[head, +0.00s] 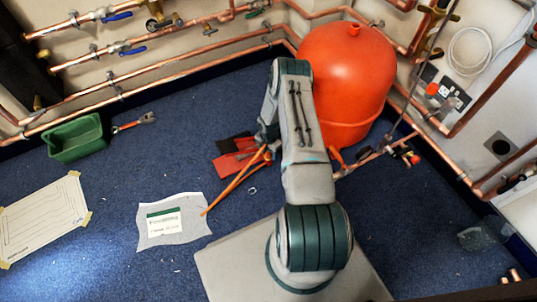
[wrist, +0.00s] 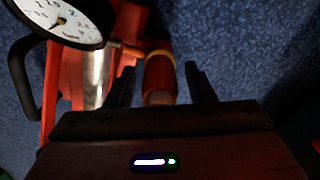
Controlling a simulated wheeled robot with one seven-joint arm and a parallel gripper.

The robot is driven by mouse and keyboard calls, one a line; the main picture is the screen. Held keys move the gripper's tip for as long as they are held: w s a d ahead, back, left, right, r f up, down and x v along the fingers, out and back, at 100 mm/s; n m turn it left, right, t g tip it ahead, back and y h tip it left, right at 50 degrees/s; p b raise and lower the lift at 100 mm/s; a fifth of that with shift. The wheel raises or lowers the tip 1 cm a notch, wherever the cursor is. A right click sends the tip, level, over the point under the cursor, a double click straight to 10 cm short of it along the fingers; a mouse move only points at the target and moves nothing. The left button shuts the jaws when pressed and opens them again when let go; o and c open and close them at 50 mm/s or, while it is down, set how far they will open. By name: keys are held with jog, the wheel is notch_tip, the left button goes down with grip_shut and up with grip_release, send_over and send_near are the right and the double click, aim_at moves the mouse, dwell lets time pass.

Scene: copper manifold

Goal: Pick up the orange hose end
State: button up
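In the wrist view an orange-red tubular piece (wrist: 160,76), which looks like the orange hose end, lies between my fingertips, with a yellowish band at its far end. My gripper (wrist: 162,84) is open, with a dark finger on each side and a gap to the piece on both sides. In the head view an orange hose (head: 236,183) runs along the floor towards my gripper (head: 266,143). My arm hides part of that spot, and the hose end cannot be made out there.
A white dial gauge (wrist: 62,20), a shiny metal cylinder (wrist: 96,78) and a red body (wrist: 66,88) lie close to the left finger. The large orange tank (head: 346,75) stands right behind my arm.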

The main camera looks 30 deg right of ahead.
jog(key=c, duration=0.9)
jog(key=shift+r, duration=0.1)
notch_tip(320, 180, up, 10)
jog(key=p, duration=0.4)
jog(key=shift+r+p, duration=1.3)
jog(key=shift+r, duration=0.9)
